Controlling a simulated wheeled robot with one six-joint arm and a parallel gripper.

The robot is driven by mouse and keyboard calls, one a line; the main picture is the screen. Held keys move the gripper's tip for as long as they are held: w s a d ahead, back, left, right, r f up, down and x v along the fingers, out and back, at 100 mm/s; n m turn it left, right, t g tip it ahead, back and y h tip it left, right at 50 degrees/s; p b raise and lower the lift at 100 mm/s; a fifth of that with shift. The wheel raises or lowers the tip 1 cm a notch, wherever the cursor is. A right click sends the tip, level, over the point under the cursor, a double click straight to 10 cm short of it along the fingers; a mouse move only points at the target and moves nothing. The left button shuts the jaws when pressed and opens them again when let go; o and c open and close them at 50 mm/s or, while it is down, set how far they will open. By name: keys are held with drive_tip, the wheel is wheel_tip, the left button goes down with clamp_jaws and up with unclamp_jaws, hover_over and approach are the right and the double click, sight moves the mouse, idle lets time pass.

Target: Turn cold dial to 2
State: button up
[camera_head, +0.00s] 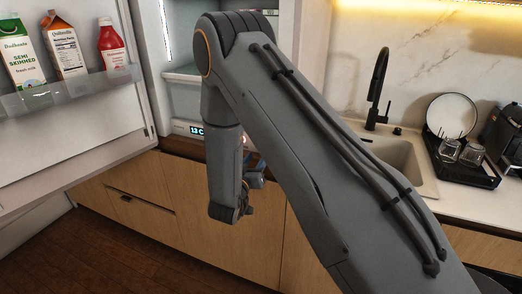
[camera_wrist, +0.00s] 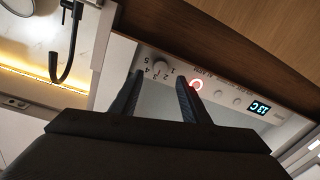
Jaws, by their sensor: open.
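My gripper (camera_wrist: 160,77) is open, with one dark finger on each side of the dial in the picture. In the head view my arm hides the dial, and the panel shows only in part, with its lit "13 C" display (camera_head: 197,131).
The fridge door (camera_head: 75,125) stands open at left, with cartons (camera_head: 67,45) and a red bottle (camera_head: 112,48) on its shelf (camera_head: 70,91). Wooden cabinet fronts (camera_head: 135,205) lie below. A sink (camera_head: 388,155), black tap (camera_head: 376,90) and dish rack (camera_head: 465,165) are at right.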

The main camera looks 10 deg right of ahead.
drive_tip(key=shift+p+x, duration=0.75)
drive_tip(key=shift+x, duration=1.85)
drive_tip(key=c, duration=1.1)
drive_tip(key=shift+o, duration=0.2)
drive_tip(key=shift+n, duration=0.4)
drive_tip(key=n+b, duration=0.1)
drive_tip(key=n, duration=0.2)
drive_tip(key=shift+w+a+n, duration=0.1)
drive_tip(key=shift+a+n, duration=0.05)
drive_tip(key=shift+n, duration=0.25)
drive_tip(key=shift+n+g, duration=0.3)
drive_tip(key=shift+n, duration=1.7)
